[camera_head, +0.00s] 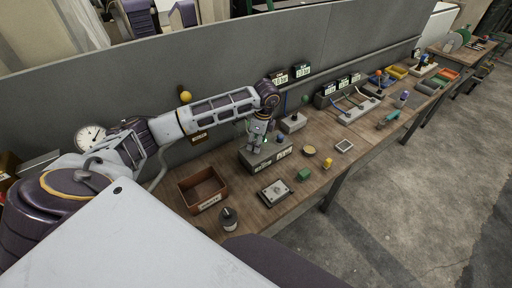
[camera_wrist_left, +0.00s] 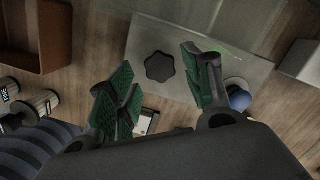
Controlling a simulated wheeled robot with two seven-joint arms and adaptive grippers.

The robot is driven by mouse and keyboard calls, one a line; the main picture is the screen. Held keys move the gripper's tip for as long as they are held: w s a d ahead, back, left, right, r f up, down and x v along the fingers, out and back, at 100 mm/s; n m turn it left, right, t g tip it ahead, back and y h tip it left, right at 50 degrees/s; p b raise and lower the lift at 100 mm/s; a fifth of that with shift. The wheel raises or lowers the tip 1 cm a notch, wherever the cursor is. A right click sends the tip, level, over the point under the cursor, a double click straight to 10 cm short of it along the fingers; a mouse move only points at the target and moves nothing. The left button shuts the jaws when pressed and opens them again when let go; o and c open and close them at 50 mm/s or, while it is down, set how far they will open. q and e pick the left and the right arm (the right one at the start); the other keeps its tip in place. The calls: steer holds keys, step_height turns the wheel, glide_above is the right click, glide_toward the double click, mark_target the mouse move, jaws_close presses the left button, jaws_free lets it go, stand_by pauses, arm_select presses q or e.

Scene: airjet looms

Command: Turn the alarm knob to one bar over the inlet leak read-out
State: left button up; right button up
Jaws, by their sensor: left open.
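My left gripper (camera_head: 257,142) hangs over a grey box (camera_head: 266,160) on the workbench in the head view. In the left wrist view the left gripper (camera_wrist_left: 158,88) is open, its green-padded fingers apart and empty. A black lobed knob (camera_wrist_left: 160,66) on the grey box's top shows between and slightly beyond the fingertips, apart from both. In the head view the gripper hides the knob. My right gripper is not in view.
A brown open bin (camera_head: 188,191) stands left of the box. A blue ball-shaped part (camera_wrist_left: 238,97) is close to the right finger. A flat metal plate (camera_head: 273,194), a green block (camera_head: 303,174) and a yellow piece (camera_head: 328,163) lie in front. The partition (camera_head: 240,70) runs behind the bench.

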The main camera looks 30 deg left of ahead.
arm_select(q)
steer(key=shift+a+f+b, duration=0.2)
steer(key=shift+f+b, duration=0.35)
steer(key=shift+f, duration=0.65)
steer(key=c, duration=0.7)
steer(key=shift+c, duration=0.2)
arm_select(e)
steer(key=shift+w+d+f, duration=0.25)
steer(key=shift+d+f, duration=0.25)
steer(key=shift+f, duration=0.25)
